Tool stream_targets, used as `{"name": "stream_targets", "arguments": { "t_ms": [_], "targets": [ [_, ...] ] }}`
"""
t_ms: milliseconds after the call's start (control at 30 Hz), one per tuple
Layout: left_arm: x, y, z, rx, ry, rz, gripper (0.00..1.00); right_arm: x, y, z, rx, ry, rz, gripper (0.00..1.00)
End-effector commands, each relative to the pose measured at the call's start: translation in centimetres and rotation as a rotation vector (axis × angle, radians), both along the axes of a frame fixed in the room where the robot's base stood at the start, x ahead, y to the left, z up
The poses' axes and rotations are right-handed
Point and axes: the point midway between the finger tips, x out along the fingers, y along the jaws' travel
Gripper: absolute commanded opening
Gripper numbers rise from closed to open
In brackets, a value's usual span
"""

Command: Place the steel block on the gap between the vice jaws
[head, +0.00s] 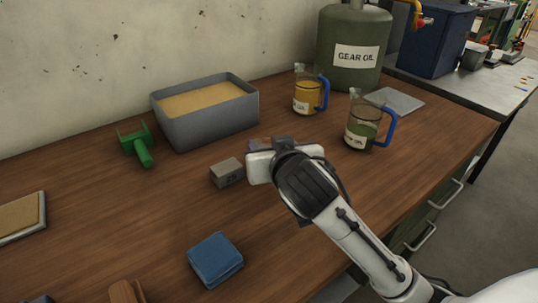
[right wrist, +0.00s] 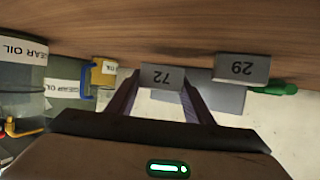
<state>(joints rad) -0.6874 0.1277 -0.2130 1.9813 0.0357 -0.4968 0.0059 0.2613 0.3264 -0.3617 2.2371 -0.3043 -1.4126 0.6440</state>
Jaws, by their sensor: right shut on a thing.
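My right gripper (head: 265,146) reaches over the wooden bench from the lower right. In the right wrist view its fingers are shut on a grey steel block marked 72 (right wrist: 162,77). In the head view the gripper body mostly hides this block. A second grey block (head: 227,173) lies on the bench just left of the gripper; in the wrist view it is marked 29 (right wrist: 241,68). Whether the held block touches the bench is unclear. No vice or vice jaws show in either view. My left gripper is not in view.
A grey sand-filled box (head: 207,130) stands behind the blocks, with a green tool (head: 136,144) to its left. Two oil jugs (head: 307,92) (head: 366,122) and a gear oil drum (head: 353,50) stand right. The bench's left middle is clear.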

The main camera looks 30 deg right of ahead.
Motion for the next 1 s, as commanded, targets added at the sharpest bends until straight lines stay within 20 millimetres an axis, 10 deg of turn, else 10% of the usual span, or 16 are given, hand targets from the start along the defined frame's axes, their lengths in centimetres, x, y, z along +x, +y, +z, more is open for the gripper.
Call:
{"name": "stream_targets", "arguments": {
  "t_ms": [500,533,633,1000],
  "targets": [
    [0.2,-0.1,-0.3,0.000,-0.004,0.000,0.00,0.0,0.0,-2.2,0.000,-0.006,0.001,0.04],
    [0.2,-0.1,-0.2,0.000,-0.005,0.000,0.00,0.0,0.0,-2.5,-0.001,0.001,0.000,0.48],
    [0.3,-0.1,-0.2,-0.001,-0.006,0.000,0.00,0.0,0.0,-2.4,-0.001,0.000,0.000,0.65],
    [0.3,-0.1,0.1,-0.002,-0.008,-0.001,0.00,0.0,0.0,-1.9,-0.001,-0.002,0.000,0.65]
  ]
}}
